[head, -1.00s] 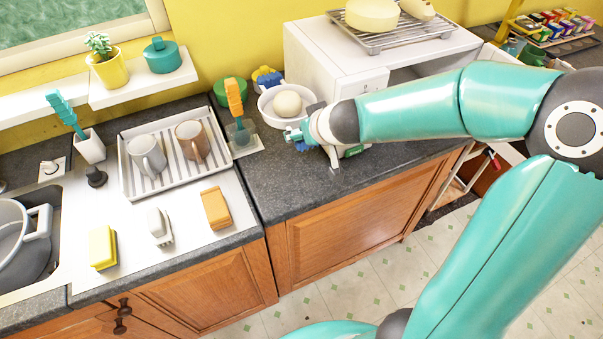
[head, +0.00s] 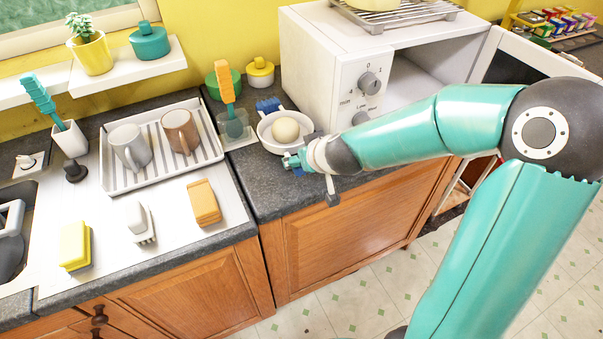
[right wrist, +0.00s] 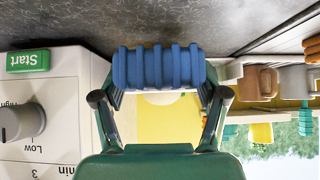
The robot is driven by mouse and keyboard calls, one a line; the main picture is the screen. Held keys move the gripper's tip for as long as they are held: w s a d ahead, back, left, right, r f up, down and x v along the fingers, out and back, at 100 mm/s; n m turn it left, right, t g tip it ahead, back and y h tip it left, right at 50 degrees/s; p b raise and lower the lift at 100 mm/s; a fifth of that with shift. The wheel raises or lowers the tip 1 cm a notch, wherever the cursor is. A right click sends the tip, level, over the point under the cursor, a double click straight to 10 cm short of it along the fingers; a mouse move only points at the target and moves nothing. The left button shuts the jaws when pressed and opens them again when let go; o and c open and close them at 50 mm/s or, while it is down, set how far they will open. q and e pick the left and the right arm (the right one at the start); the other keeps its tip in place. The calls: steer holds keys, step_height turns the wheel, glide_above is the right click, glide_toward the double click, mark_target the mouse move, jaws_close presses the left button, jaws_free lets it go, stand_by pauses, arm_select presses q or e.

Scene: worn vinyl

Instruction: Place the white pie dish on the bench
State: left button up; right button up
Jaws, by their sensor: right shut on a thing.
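A blue ridged piece shows at the dish's far left rim. I cannot tell whether the dish touches the counter. My left gripper is not in view.
The bench is a dark speckled counter (head: 275,195). A white microwave (head: 318,78) stands right of the dish. Left are a clear cup with an orange utensil (head: 227,85) and a tray (head: 110,180) with two mugs.

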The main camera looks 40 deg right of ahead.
step_height(320, 180, down, 4)
steer(key=b, duration=0.3)
steer(key=shift+r, duration=0.15)
steer(key=o, duration=1.6)
